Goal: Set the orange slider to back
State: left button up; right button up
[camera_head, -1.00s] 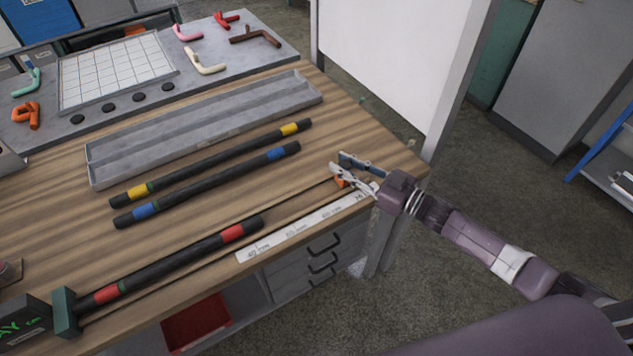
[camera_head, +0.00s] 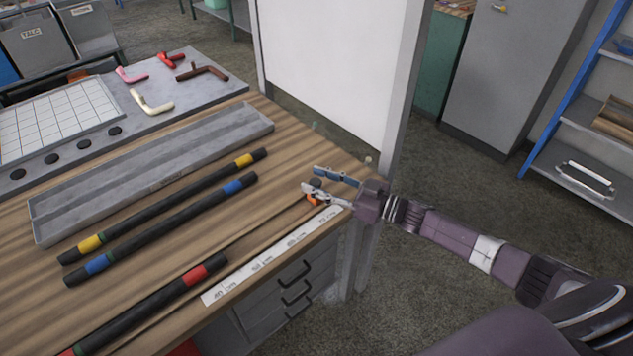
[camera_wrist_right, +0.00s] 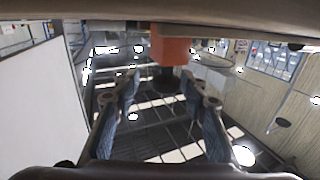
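The orange slider (camera_head: 312,199) sits at the right end of the thin dark track along the table's front edge, by the white ruler strip. A dark knob (camera_head: 315,184) shows beside it. My right gripper (camera_head: 322,182) is at the slider, with its two fingers apart, one on each side of the knob. In the right wrist view the orange slider (camera_wrist_right: 172,48) is at the top middle, and the dark knob (camera_wrist_right: 167,80) lies between the spread fingertips (camera_wrist_right: 160,92). I see a gap beside the knob, so it does not look gripped. My left gripper is not in view.
The white ruler strip (camera_head: 270,257) runs along the front edge. Black hoses with red (camera_head: 195,275), blue (camera_head: 165,228) and yellow (camera_head: 165,205) bands lie to the left, before a grey tray (camera_head: 150,165). A white panel (camera_head: 330,70) stands behind the table's right corner.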

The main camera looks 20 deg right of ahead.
jog(key=shift+a, duration=0.1)
jog(key=shift+s, duration=0.15)
jog(key=v, duration=1.1)
jog(key=shift+s+d, duration=0.2)
jog(key=shift+d, duration=0.2)
